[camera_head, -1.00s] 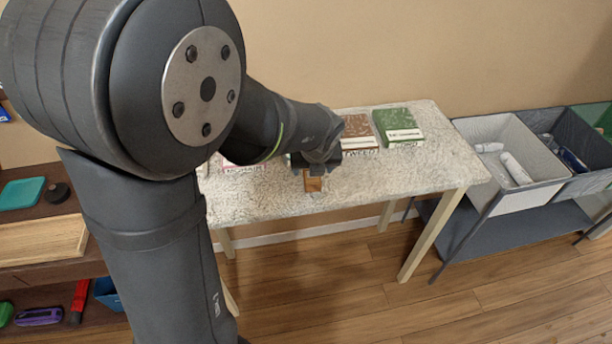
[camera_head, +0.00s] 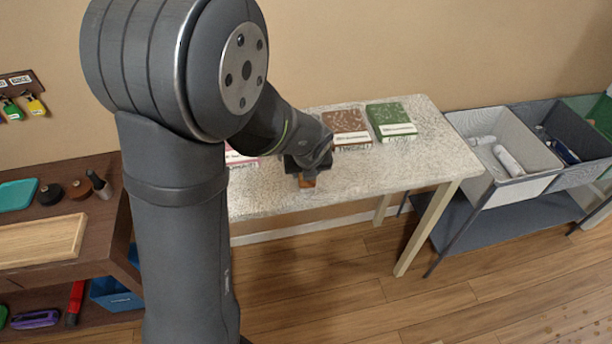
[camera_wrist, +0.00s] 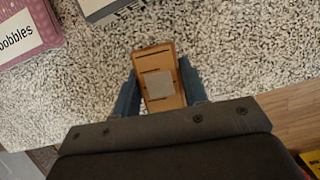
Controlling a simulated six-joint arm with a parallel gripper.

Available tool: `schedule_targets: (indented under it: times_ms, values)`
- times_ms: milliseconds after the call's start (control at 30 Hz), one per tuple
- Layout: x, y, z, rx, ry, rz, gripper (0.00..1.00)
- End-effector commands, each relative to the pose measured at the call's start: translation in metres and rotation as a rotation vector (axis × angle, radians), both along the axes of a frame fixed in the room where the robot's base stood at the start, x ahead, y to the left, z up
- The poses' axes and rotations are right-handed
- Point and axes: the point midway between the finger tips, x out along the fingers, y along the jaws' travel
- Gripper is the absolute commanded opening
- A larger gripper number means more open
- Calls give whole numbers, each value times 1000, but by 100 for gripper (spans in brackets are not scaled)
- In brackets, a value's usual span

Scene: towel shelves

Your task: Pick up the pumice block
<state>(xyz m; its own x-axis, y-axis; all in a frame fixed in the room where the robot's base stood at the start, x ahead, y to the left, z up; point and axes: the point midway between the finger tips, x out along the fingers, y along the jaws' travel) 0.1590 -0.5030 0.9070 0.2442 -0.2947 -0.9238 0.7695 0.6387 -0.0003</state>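A brown block with a pale grey square patch, taken to be the pumice block (camera_wrist: 160,86), lies on the speckled tabletop. In the head view its brown end (camera_head: 307,182) shows just below my gripper (camera_head: 306,168), which hides the rest. In the wrist view my gripper (camera_wrist: 161,84) is over it, with one bluish finger along each long side. The block is slightly askew between the fingers. The fingers are very close to its sides; whether they press on it is not clear.
The speckled table (camera_head: 400,172) holds a brown box (camera_head: 345,122) and a green box (camera_head: 388,116) behind the gripper. A pink box labelled "bobbles" (camera_wrist: 22,30) lies left in the wrist view. Grey bins (camera_head: 520,180) stand right; a dark wooden shelf (camera_head: 100,235) stands left.

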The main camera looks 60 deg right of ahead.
Motion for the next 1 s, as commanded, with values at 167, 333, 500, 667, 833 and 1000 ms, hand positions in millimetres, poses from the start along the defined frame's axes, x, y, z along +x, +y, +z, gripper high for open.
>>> schedule_targets:
  times_ms: [167,333,500,667,833,1000]
  values:
    - [0,0,0,0,0,0,16]
    - [0,0,1,0,0,0,16]
    - [0,-1,8,-3,-1,-1,16]
    - [0,-1,28,-6,-1,-1,16]
    - [-23,4,55,-4,0,-7,16]
    - [-61,13,78,-3,-1,-7,16]
